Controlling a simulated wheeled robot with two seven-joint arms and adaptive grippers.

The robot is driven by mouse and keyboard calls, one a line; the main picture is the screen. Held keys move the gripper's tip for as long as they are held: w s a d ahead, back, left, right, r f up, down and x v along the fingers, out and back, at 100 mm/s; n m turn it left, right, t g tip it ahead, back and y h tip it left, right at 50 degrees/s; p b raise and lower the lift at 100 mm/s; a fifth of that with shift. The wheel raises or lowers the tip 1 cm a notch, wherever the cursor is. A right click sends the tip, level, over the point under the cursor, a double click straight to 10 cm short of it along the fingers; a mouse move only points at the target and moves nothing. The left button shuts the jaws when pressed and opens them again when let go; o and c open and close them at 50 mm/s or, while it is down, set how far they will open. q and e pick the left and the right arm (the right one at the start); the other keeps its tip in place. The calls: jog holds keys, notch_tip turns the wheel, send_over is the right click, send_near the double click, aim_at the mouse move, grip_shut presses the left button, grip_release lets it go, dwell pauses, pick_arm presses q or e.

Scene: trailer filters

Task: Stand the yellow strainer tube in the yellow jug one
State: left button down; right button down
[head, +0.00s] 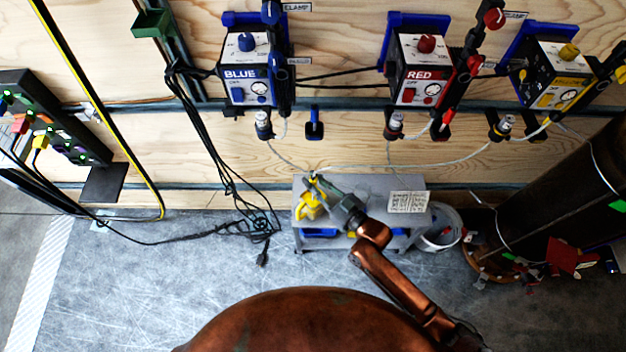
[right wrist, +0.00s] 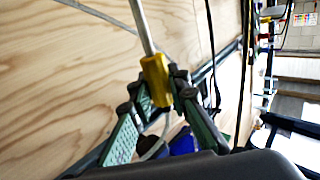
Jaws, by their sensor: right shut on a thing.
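My right gripper (right wrist: 160,90) is shut on the yellow strainer tube (right wrist: 156,74). Its yellow block sits between the two green-padded fingers, and a pale rod runs up from it to the top edge of the right wrist view. In the head view, my right gripper (head: 322,186) is over the left part of the grey bench. A yellow shape (head: 311,206), apparently the yellow jug, is just below and left of the gripper there. The tube cannot be clearly told apart in that view. My left gripper is not in view.
The grey bench (head: 372,185) stands against the plywood wall, with a printed label (head: 408,201) at its right and a blue item (head: 318,233) below its top. A white bucket (head: 440,230) stands to its right. Blue, red and yellow control boxes hang above. Black cables (head: 262,222) lie left.

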jog(key=shift+f+b, duration=0.5)
jog(key=shift+f, duration=0.35)
dwell(0.6)
jog(key=c, duration=1.8)
grip_release()
jog(key=shift+o, duration=0.2)
jog(key=v, duration=1.2)
